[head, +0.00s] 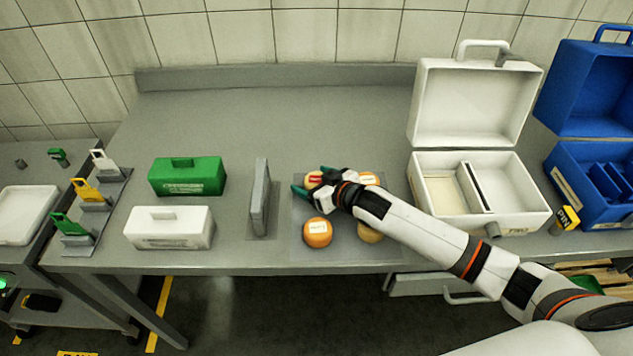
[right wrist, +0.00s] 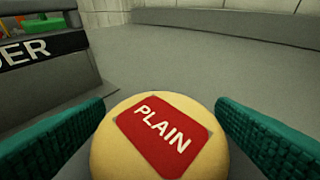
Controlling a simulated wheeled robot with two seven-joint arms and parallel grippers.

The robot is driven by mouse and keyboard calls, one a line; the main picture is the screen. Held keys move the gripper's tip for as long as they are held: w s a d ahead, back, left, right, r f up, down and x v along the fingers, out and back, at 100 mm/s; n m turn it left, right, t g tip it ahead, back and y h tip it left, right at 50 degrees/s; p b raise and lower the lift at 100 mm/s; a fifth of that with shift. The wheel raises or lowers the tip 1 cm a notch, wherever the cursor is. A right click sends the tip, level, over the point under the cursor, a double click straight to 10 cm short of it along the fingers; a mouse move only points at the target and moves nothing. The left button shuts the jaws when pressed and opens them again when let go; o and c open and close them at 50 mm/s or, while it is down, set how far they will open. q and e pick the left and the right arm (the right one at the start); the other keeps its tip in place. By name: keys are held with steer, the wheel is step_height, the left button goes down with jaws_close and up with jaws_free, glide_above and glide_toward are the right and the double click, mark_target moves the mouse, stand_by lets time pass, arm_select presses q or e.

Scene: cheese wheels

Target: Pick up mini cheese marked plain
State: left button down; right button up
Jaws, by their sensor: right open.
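The mini cheese marked plain (right wrist: 150,160), round and yellow with a red label, lies between the fingers of my right gripper (right wrist: 160,112) in the right wrist view. The fingers are apart, one on each side of it; I cannot tell whether they touch it. In the head view this cheese (head: 315,178) shows its red label and is partly covered by my right gripper (head: 313,181). My left gripper is not in view.
An orange cheese (head: 317,234), a right-hand back cheese (head: 370,178) and a partly hidden front cheese (head: 370,234) share the grey mat (head: 300,217). A grey upright holder (head: 260,195) stands left. An open white case (head: 430,208) stands right. The table's back is clear.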

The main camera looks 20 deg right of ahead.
steer(key=shift+w+a+f, duration=0.2)
steer(key=shift+w, duration=0.25)
steer(key=shift+s, duration=0.1)
